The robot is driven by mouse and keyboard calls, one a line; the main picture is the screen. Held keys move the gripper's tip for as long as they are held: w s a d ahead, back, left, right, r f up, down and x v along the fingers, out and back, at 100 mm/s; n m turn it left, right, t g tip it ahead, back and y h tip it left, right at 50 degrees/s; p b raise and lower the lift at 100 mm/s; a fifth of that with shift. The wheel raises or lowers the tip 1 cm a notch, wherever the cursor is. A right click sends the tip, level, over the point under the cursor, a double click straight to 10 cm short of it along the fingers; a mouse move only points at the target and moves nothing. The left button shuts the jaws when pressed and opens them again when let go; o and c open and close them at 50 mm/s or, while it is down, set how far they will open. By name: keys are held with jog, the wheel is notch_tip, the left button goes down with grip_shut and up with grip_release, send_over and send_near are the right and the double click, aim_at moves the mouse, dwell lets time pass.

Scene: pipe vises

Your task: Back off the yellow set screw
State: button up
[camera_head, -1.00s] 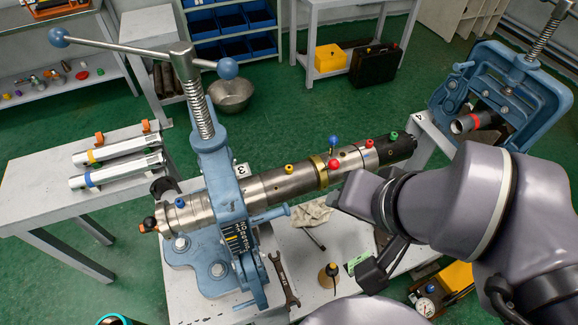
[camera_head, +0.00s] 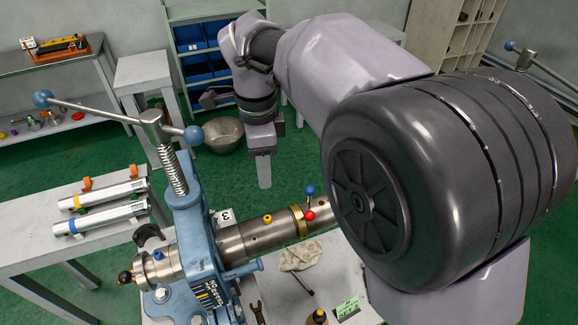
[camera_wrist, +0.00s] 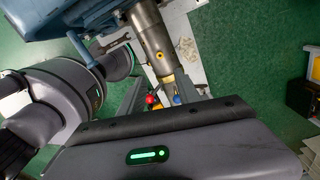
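The yellow set screw (camera_head: 267,219) sits on top of the steel pipe (camera_head: 246,240), between the blue vise (camera_head: 198,245) and the gold collar (camera_head: 299,221). It also shows in the wrist view (camera_wrist: 160,55) as a yellow ring with a dark centre. My gripper (camera_head: 264,184) hangs with its fingers pointing down, behind and above the pipe in the head view, apart from the screw. In the wrist view the fingers (camera_wrist: 162,82) stand apart with nothing held between them. The pipe's right part is hidden behind my arm in the head view.
Blue (camera_head: 310,190) and red (camera_head: 310,215) knobs stand up at the collar. A blue screw (camera_head: 157,255) is left of the vise. The vise's long handle bar (camera_head: 110,115) rises at left. A cloth (camera_head: 302,256) lies on the bench. A side table (camera_head: 30,233) holds two cylinders.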

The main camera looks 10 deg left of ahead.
aim_at(267, 218)
notch_tip(267, 218, down, 16)
jog(key=b, duration=0.6)
jog(key=shift+a+f, duration=0.1)
jog(key=shift+f, duration=0.05)
grip_shut()
